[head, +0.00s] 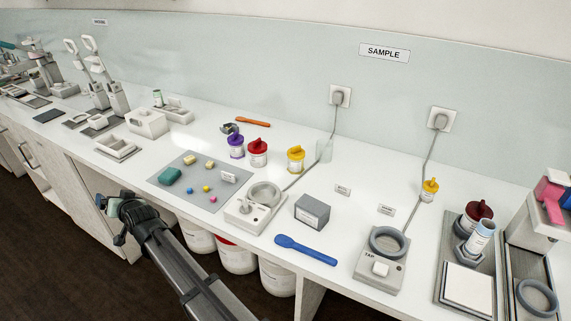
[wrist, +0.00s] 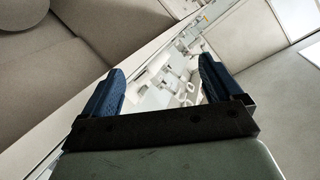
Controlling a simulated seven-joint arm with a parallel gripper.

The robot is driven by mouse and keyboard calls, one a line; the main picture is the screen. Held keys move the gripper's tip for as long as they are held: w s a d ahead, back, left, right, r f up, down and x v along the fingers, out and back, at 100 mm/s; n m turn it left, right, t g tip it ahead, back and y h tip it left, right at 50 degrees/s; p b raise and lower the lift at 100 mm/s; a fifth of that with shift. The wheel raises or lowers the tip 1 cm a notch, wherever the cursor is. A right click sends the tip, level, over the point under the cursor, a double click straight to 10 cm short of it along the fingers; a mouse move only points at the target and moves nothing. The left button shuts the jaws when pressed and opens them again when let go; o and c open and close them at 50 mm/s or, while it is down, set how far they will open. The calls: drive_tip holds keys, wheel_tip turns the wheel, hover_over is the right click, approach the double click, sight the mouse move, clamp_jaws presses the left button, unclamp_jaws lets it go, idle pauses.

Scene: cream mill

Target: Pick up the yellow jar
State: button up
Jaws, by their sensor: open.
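A yellow-lidded jar (head: 296,160) with a white label stands upright on the white counter (head: 330,175), right of a red-lidded jar (head: 257,153) and a purple jar (head: 235,147). A smaller yellow-topped jar (head: 429,190) stands farther right, near the wall cable. My gripper (head: 110,217) is in front of the counter's front edge at the left, well away from both yellow jars. In the wrist view my gripper (wrist: 162,75) is open, with nothing between its blue fingers. Neither yellow jar can be made out in the wrist view.
A grey mat (head: 205,203) with small coloured pieces lies left of a white ring device (head: 250,207). A grey box (head: 312,211), a blue spoon (head: 305,250) and another ring device (head: 383,262) stand nearer the front. An orange stick (head: 253,122) lies behind the jars.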

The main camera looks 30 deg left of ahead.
drive_tip(key=shift+t+h, duration=0.3)
drive_tip(key=shift+h, duration=0.5)
drive_tip(key=w+d+r, duration=0.1)
drive_tip(key=w+r, duration=0.1)
drive_tip(key=w, duration=0.1)
drive_tip(key=w+d+r, duration=0.1)
drive_tip(key=w+r, duration=0.2)
drive_tip(key=w, duration=0.1)
drive_tip(key=w+d+r, duration=0.1)
drive_tip(key=w+r, duration=0.1)
drive_tip(key=w, duration=0.2)
drive_tip(key=shift+d+r, duration=0.3)
drive_tip(key=w+d+r+n+h, duration=0.1)
drive_tip(key=w+d+r+h, duration=0.2)
drive_tip(key=w+d, duration=1)
drive_tip(key=n+g+h, duration=0.1)
drive_tip(key=n+h, duration=0.1)
drive_tip(key=h, duration=0.4)
approach(296, 151)
drive_tip(key=x, duration=1.1)
drive_tip(key=shift+w+a+f, duration=0.25)
drive_tip(key=shift+w, duration=0.15)
drive_tip(key=shift+c, duration=0.3)
drive_tip(key=c, duration=0.9)
